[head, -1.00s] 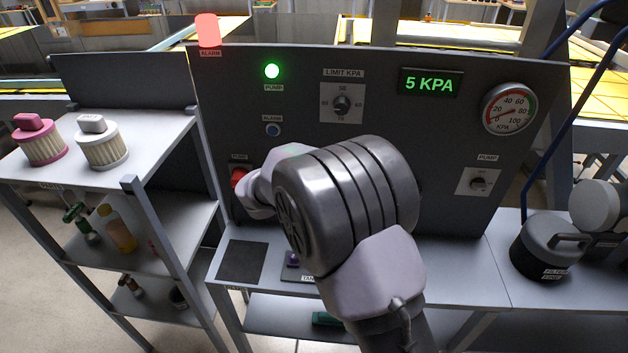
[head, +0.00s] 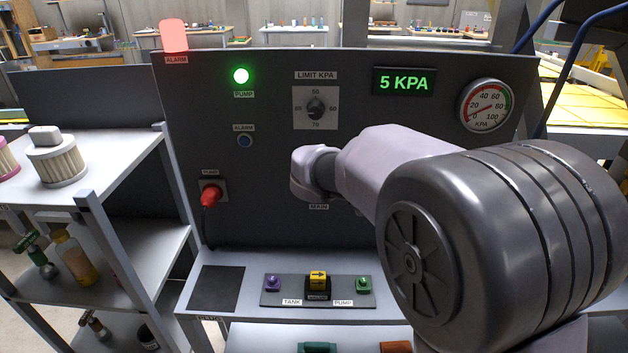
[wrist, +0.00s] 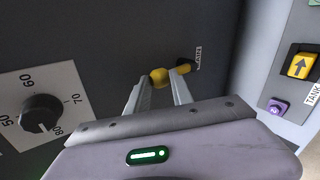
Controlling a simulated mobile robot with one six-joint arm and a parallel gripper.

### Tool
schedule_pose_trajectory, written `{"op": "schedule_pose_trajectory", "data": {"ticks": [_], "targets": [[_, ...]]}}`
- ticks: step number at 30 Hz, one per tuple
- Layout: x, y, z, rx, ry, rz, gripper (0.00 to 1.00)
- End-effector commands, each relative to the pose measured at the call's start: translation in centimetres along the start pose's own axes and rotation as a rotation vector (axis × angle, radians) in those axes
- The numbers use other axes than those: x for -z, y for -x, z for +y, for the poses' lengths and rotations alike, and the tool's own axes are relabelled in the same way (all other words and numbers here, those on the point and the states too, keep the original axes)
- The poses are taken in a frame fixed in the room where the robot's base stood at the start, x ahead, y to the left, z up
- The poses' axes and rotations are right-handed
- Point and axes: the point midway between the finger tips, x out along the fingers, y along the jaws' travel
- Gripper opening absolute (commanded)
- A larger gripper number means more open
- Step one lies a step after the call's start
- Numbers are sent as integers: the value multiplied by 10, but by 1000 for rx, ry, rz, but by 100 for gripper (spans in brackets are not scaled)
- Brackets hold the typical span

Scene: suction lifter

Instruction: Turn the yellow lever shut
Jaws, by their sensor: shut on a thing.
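The yellow lever (wrist: 184,67) is on the dark panel beside the MAIN label (wrist: 198,57) in the wrist view. My gripper (wrist: 160,85) has its two fingers closed on the lever's rounded yellow end. The fingers cover part of the lever, so how far it is turned is hard to tell. In the head view my wrist hides the lever and the fingers, just above the MAIN label.
The panel (head: 270,220) carries a LIMIT KPA dial (head: 317,107), a display (head: 404,82) reading 5 KPA, a gauge (head: 486,105) and a red plug (head: 211,195). Below, a yellow arrow block (head: 318,281) sits between purple and green fittings. A filter shelf (head: 110,150) stands left.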

Motion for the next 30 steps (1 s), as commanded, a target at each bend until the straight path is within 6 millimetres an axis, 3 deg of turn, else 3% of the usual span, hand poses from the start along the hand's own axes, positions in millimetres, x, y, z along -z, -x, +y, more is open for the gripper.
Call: {"op": "schedule_pose_trajectory", "data": {"ticks": [17, 18, 21, 30], "targets": [[-3, -1, -3, 3, -24, 14, 0], [-3, -1, -3, 3, -24, 13, 33], [-3, -1, -3, 2, -23, 14, 50], [-2, 1, -1, 0, -22, 14, 50]]}}
